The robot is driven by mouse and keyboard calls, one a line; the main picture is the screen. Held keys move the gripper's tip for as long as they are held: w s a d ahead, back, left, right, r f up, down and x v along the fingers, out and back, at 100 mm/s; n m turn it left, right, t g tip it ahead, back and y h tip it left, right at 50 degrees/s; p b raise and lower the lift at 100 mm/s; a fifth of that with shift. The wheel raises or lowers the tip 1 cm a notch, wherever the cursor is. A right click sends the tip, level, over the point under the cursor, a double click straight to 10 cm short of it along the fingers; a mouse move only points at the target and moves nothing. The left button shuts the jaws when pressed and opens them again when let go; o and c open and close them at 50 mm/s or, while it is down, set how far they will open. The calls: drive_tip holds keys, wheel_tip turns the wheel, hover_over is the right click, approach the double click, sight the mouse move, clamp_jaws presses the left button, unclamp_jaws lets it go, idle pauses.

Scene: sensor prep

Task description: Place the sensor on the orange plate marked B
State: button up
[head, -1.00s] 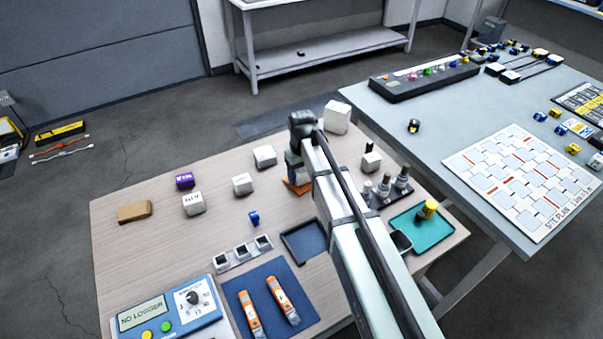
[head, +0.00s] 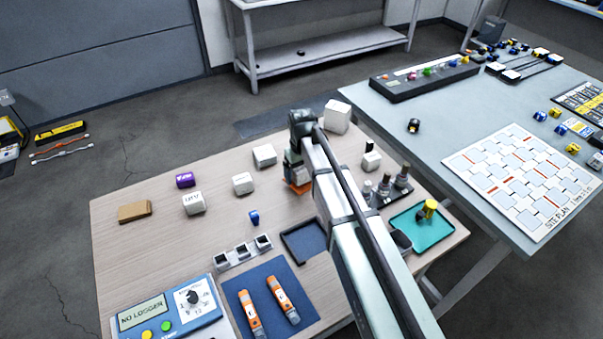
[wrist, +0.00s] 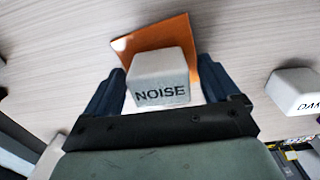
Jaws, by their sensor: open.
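The sensor is a pale grey block marked NOISE (wrist: 160,80), upright on the orange plate (wrist: 178,34) in the wrist view. The plate also shows under the arm's end in the head view (head: 299,187), with the pale block (head: 298,173) on it. The plate's letter is hidden. My gripper (wrist: 161,66) is open, with one dark finger on each side of the block and a visible gap to each. In the head view my gripper (head: 293,159) is just above the block and partly hidden by my arm.
Other pale blocks (head: 243,183) and a purple one (head: 186,179) stand to the left. A wooden block (head: 134,211) is far left.

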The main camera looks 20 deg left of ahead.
sight(301, 168)
wheel_tip(301, 168, up, 12)
drive_tip(key=shift+f, duration=0.2)
idle(0.4)
